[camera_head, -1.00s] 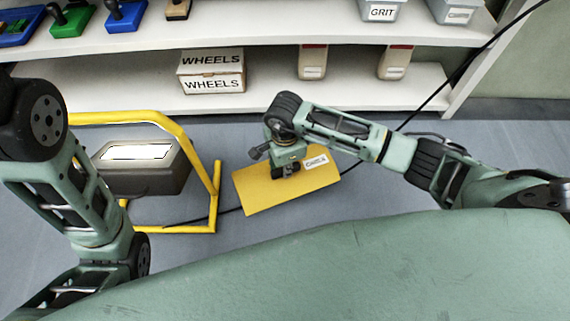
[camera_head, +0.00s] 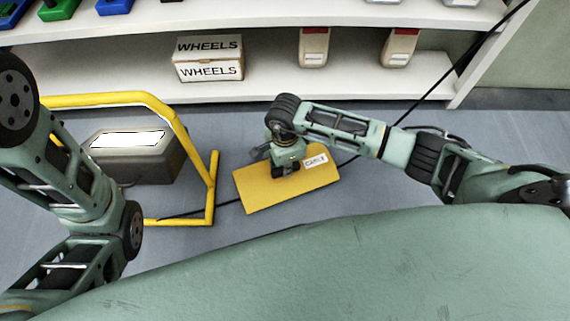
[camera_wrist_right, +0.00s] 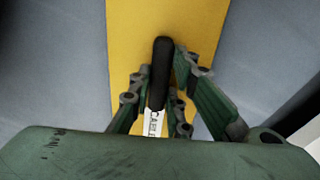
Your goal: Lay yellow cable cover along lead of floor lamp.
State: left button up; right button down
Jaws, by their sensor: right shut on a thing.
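The yellow cable cover (camera_head: 258,198) is a flat plate with a white label, in the middle of the head view. My right gripper (camera_head: 286,170) is over it. In the right wrist view, the gripper's fingers (camera_wrist_right: 162,85) are shut on a black handle (camera_wrist_right: 161,62) on the cover, which also shows there (camera_wrist_right: 205,20). I cannot tell whether the cover touches the floor. The floor lamp (camera_head: 135,158) has a grey head in a yellow tube frame, to the left. Its black lead (camera_head: 228,203) runs behind or under the cover and comes out at its right. My left gripper is out of view.
A white shelf unit (camera_head: 130,92) stands at the back, with a WHEELS box (camera_head: 208,72) and pale bins (camera_head: 314,50) on it. The lead climbs past its right end (camera_head: 465,65). Grey floor (camera_head: 225,125) lies bare between lamp, shelf and cover.

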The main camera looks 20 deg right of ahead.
jog(key=shift+w+f+b, duration=0.1)
jog(key=shift+f+b, duration=0.45)
jog(key=shift+f, duration=0.1)
dwell(0.7)
jog(key=c, duration=1.7)
grip_release()
jog(key=shift+o, duration=0.7)
jog(key=shift+f, duration=0.1)
